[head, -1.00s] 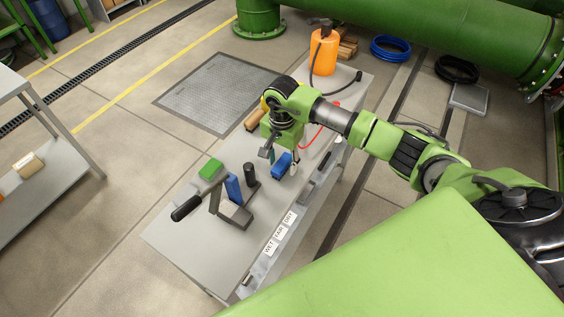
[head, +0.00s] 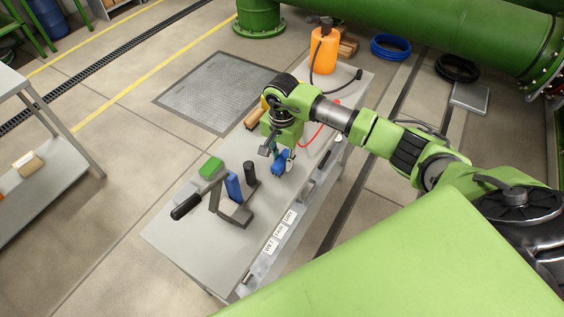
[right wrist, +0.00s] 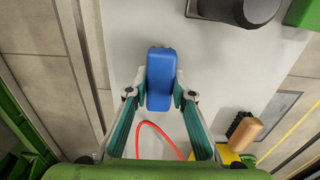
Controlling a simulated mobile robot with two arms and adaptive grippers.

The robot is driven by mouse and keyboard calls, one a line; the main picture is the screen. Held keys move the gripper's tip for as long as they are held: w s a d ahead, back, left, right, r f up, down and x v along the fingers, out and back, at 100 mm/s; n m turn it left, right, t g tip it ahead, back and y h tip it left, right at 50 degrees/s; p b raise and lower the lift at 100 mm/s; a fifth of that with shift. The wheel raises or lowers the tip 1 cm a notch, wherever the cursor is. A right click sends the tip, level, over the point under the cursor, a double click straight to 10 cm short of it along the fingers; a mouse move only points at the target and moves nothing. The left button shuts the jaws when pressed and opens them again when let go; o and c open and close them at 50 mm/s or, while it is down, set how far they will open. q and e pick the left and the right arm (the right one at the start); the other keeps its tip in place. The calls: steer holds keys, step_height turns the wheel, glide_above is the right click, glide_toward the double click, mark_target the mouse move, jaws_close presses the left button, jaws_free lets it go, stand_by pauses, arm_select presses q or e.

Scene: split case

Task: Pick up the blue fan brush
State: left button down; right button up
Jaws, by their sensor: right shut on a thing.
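My right gripper (head: 281,159) is over the middle of the grey bench. It is shut on a blue block-shaped piece (right wrist: 160,78), with one finger on each side in the right wrist view. No bristles show on this piece, so I cannot tell whether it is the fan brush. Another blue piece (head: 233,187) stands upright at the dark grey angled bracket (head: 240,214) to the left, apart from the gripper. My left gripper is not in view.
The bench (head: 180,245) also holds a green block (head: 211,168), a black handle (head: 186,207), a dark cylinder (head: 250,170) and an orange bottle (head: 323,52). A red cord (right wrist: 150,127) lies near the gripper. The bench's near left end is clear.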

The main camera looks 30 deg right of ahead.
step_height(320, 180, up, 2)
steer(key=shift+s+r+b, duration=0.1)
steer(key=shift+r+b, duration=0.15)
steer(key=shift+b, duration=0.4)
steer(key=s+a+r+b, duration=0.3)
steer(key=s+r, duration=0.6)
steer(key=s, duration=0.4)
steer(key=shift+a+r+b, duration=0.3)
steer(key=shift+a+b, duration=0.1)
steer(key=shift+a, duration=0.45)
